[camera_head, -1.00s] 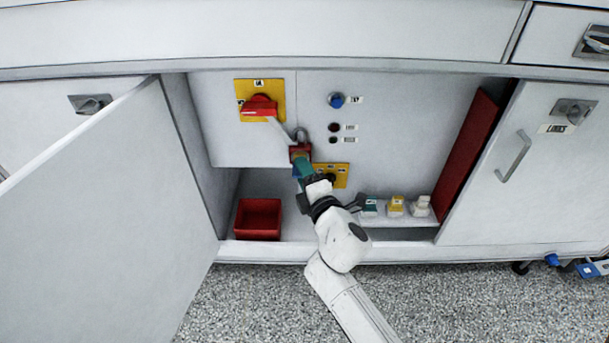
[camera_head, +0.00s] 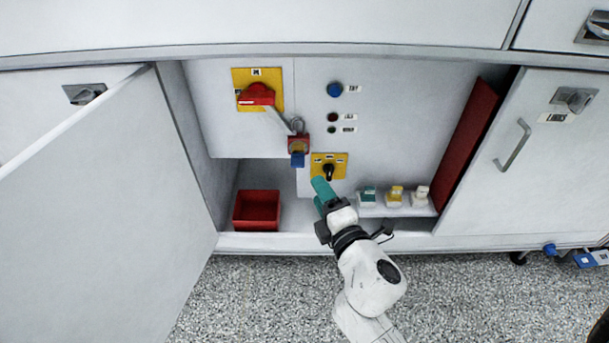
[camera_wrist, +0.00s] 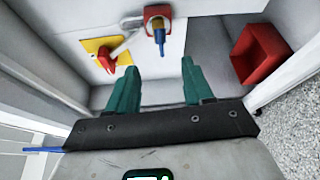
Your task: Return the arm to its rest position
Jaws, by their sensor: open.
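My gripper (camera_head: 320,192) has teal fingers and is at the front of the open cabinet, below the yellow selector plate and apart from the panel. In the wrist view its two fingers (camera_wrist: 160,92) stand wide apart with nothing between them. My white arm reaches up from the bottom of the head view. A red padlock (camera_head: 298,143) with a blue part below it hangs beside the red rotary handle (camera_head: 257,95) on its yellow plate. The padlock also shows beyond the fingers in the wrist view (camera_wrist: 157,17).
A red bin (camera_head: 257,211) sits on the cabinet floor to the left. A shelf to the right holds small teal, yellow and white blocks (camera_head: 395,196). The open left door (camera_head: 110,210) and right door (camera_head: 530,160) flank the opening. Speckled floor lies in front.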

